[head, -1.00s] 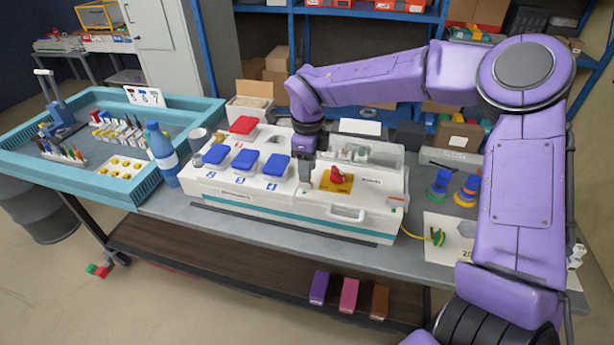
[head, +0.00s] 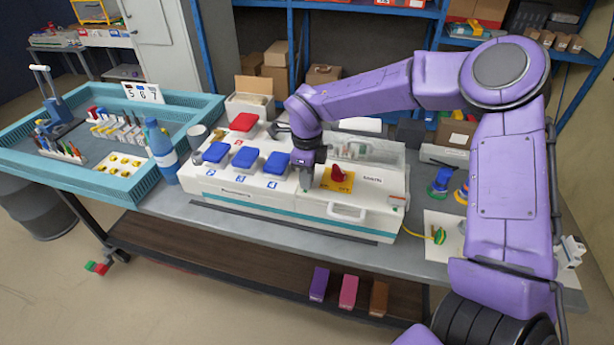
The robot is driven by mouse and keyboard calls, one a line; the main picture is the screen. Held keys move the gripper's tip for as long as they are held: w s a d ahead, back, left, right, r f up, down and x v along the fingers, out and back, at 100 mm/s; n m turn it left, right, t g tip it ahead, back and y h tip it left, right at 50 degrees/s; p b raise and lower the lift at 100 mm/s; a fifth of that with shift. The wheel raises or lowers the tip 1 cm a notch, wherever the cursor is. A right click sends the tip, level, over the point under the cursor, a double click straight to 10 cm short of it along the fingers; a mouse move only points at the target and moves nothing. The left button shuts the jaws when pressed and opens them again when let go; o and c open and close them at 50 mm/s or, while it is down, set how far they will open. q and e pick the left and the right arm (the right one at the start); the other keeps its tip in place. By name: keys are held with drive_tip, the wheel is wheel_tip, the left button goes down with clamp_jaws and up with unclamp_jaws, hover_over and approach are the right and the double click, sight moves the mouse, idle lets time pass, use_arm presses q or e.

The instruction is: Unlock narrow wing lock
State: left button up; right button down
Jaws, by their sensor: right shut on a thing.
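My right gripper (head: 305,183) points down onto the white socket box, just left of the yellow plate (head: 326,186) with the red knob (head: 339,174). It is shut on a small part at the box top, where the narrow wing lock appears to sit; the fingers hide this part, so I cannot tell its angle. The white socket box (head: 290,203) stands on the grey table, with blue lids (head: 245,157) and a red lid (head: 243,122) on its left half. A clear cover (head: 375,151) is at its right rear. My left gripper is out of view.
A teal tray (head: 90,185) with tools and small parts stands at the left. A blue bottle (head: 161,150) is beside the box. A white handle (head: 346,212) sticks out at the box front. Blue and yellow spools (head: 440,181) stand at the right.

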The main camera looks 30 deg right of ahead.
drive_tip(key=shift+m, duration=0.3)
drive_tip(key=m+b, duration=0.1)
drive_tip(key=m, duration=0.3)
drive_tip(key=shift+f+b, duration=0.15)
drive_tip(key=shift+b, duration=0.15)
drive_tip(key=m+b, duration=0.2)
drive_tip(key=m, duration=0.2)
drive_tip(key=shift+m, duration=0.3)
drive_tip(key=m+b, duration=0.3)
drive_tip(key=m, duration=0.2)
drive_tip(key=shift+m+b, duration=1.25)
drive_tip(key=shift+m, duration=0.75)
drive_tip(key=c, duration=1.2)
unclamp_jaws()
drive_tip(key=shift+o, duration=0.2)
drive_tip(key=shift+r, duration=0.2)
